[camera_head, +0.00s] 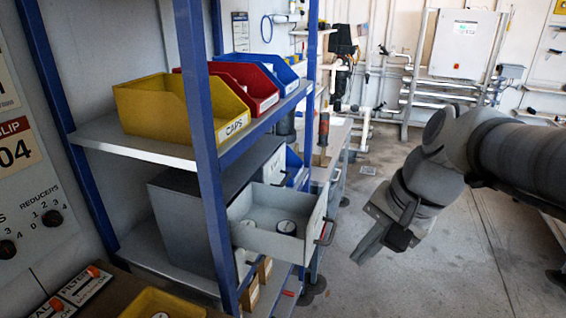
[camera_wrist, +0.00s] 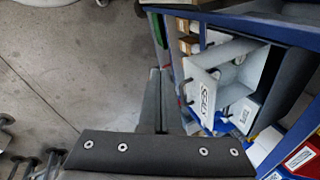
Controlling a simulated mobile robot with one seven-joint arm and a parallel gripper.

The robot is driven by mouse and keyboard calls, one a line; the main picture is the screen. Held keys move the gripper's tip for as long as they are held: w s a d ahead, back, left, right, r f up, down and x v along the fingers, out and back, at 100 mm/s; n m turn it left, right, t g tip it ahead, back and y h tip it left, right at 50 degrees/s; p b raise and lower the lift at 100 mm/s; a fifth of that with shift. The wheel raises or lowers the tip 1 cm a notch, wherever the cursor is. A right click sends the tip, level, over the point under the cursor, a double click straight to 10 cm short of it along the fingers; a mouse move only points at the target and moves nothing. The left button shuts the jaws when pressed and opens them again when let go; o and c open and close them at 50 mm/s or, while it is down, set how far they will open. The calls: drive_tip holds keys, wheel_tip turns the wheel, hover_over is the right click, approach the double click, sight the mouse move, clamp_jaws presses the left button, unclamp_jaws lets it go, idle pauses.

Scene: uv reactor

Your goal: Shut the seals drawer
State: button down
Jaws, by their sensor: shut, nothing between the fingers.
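A grey drawer (camera_head: 268,240) stands pulled out of a grey cabinet (camera_head: 180,212) on the blue-framed shelf. It holds round gauge-like items, and a dark handle (camera_head: 325,232) is on its front. In the wrist view the open drawer's front (camera_wrist: 203,95) carries a label that I cannot read clearly. My gripper (camera_head: 362,255) is shut and empty, pointing down in front of the drawer, to the right of its handle and apart from it. In the wrist view my gripper's fingers (camera_wrist: 157,75) are together, left of the drawer front.
Yellow (camera_head: 170,108), red (camera_head: 245,82) and blue (camera_head: 262,62) bins sit on the shelf above. A blue upright post (camera_head: 205,150) stands in front of the cabinet. Small boxes (camera_head: 250,296) sit below the drawer. The floor (camera_head: 440,262) around my gripper is clear.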

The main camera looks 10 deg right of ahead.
drive_tip(key=w+d+m+y+p, duration=0.2)
drive_tip(key=w+d+m+y, duration=0.2)
drive_tip(key=w+d+m, duration=0.75)
drive_tip(key=w+a+f+m, duration=0.2)
drive_tip(key=a+f, duration=0.6)
drive_tip(key=shift+w+a+f+m, duration=0.2)
drive_tip(key=shift+w+a+m, duration=0.1)
drive_tip(key=shift+w+m, duration=0.1)
drive_tip(key=shift+a, duration=0.1)
drive_tip(key=p, duration=0.3)
hover_over(272, 230)
drive_tip(key=shift+a, duration=0.1)
